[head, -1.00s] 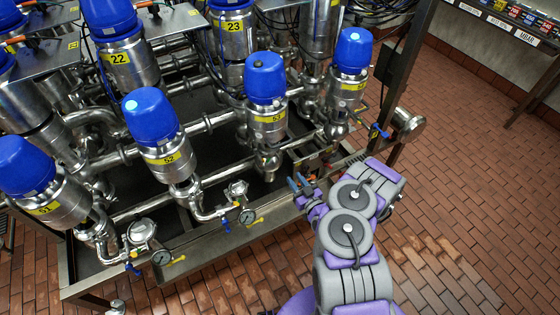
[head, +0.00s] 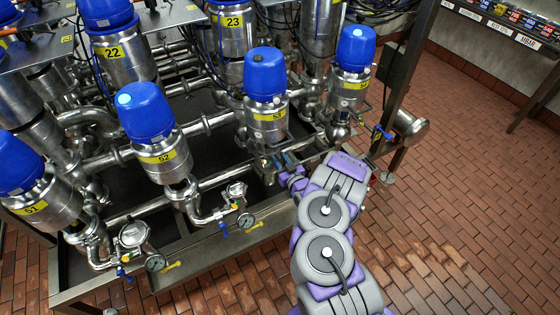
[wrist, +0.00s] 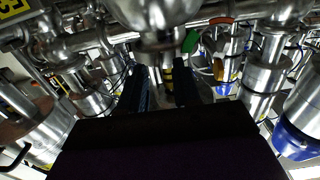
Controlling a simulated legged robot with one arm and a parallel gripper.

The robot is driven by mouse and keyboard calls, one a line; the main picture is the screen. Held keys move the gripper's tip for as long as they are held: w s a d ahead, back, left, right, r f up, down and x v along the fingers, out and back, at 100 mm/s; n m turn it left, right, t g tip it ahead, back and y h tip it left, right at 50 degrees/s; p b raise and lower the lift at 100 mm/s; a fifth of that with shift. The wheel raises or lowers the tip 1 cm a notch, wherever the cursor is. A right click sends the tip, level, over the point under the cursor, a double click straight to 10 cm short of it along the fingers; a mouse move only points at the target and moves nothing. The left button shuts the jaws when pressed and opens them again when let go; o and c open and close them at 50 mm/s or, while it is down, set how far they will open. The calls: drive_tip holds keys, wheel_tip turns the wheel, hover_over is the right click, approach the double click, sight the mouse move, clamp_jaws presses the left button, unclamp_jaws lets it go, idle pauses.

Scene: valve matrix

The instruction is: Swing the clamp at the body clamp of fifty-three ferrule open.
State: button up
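The valve labelled 53 (head: 267,112) has a blue cap and a steel body and stands in the middle of the head view. Its lower body narrows into pipework, and I cannot make out the clamp or its handle there. My gripper (head: 281,160) is just below and slightly right of this lower body. In the wrist view my gripper (wrist: 161,80) shows two dark fingers spread apart with a gap between them. A rounded steel body (wrist: 160,12) is above the fingers, with a narrow steel neck under it. I cannot tell whether the fingers touch it.
Valve 52 (head: 155,140) is to the left and another blue-capped valve (head: 352,75) to the right. Pressure gauges (head: 246,221) and the tray's steel rim (head: 205,250) lie in front. A green handle (wrist: 191,40) is near the right finger. The brick floor at right is open.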

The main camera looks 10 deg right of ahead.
drive_tip(key=shift+c, duration=0.5)
clamp_jaws()
idle(0.8)
